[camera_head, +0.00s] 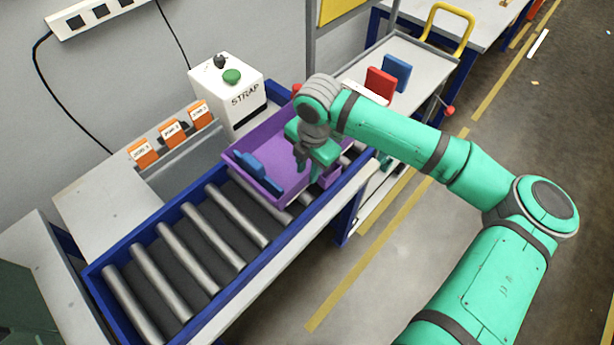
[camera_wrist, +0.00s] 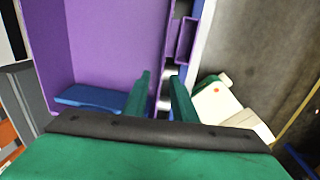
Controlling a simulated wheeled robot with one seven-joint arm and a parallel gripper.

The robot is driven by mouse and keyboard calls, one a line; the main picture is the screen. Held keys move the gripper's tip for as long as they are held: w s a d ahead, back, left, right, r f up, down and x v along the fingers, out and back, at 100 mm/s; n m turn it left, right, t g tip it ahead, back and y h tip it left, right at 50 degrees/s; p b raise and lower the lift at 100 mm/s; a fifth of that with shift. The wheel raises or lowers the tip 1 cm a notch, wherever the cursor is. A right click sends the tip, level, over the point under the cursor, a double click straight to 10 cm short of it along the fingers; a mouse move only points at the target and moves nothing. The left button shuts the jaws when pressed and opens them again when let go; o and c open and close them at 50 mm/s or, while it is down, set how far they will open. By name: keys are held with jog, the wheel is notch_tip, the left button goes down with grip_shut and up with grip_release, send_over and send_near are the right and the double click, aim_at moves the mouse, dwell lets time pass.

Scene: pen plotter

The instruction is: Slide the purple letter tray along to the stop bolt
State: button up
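The purple letter tray (camera_head: 268,137) sits on the roller conveyor toward its far end, with a blue item (camera_head: 259,172) inside. My gripper (camera_head: 309,173) points down at the tray's near right side. In the wrist view my gripper's fingers (camera_wrist: 161,92) stand apart, on either side of the purple tray's (camera_wrist: 105,45) side wall, with a gap visible between them. A small purple loop or handle (camera_wrist: 187,40) sticks out from that side. I cannot clearly make out the stop bolt; a small red knob (camera_head: 297,88) shows past the tray, partly behind my arm.
Bare rollers (camera_head: 185,256) lie at the conveyor's near end, between blue rails. A white STRAP box with a green button (camera_head: 231,76) stands beside the conveyor. Orange labelled holders (camera_head: 171,132) are at left. A cart (camera_head: 420,55) with red and blue items stands beyond.

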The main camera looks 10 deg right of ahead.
notch_tip(320, 180, up, 4)
jog(key=shift+f, duration=0.1)
jog(key=shift+s+r, duration=0.1)
jog(key=shift+r, duration=0.4)
